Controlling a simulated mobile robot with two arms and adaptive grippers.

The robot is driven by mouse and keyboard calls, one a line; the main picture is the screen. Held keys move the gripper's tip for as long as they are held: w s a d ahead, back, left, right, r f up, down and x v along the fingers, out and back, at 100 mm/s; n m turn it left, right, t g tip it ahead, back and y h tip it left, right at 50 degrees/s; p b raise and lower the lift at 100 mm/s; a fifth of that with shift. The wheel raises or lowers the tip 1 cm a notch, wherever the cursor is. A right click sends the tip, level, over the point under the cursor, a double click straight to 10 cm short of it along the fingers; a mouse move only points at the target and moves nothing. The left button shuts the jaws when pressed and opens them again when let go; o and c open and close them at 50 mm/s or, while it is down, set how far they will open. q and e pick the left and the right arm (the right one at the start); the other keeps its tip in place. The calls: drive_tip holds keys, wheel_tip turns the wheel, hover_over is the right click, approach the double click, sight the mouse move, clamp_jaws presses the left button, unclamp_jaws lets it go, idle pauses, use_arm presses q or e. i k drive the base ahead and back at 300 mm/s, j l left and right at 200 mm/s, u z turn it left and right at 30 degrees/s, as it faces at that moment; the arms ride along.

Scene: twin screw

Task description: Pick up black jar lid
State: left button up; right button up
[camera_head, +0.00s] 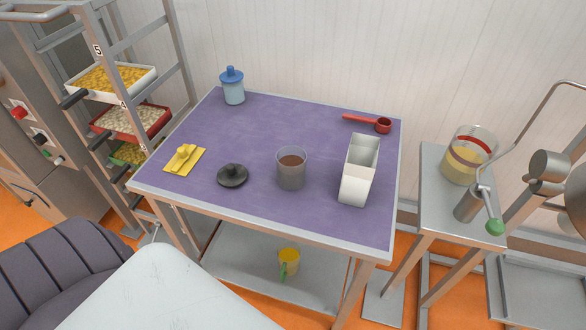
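The black jar lid (232,176) is a round dark disc with a knob on top. It lies flat on the purple table top (235,135), near the front left part. A grey see-through jar (291,167) with brown contents stands open just to its right. A yellow square lid or plate with a handle (184,159) lies to its left. Neither of my grippers is in view.
A white open scoop-like container (358,170), a red measuring scoop (369,123) and a blue-lidded jar (232,86) stand on the table. A tray rack (120,100) is left, a metal side table (430,190) right. A dark chair (60,265) is front left.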

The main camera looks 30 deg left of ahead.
sight(232, 175)
drive_tip(key=u, duration=1.5)
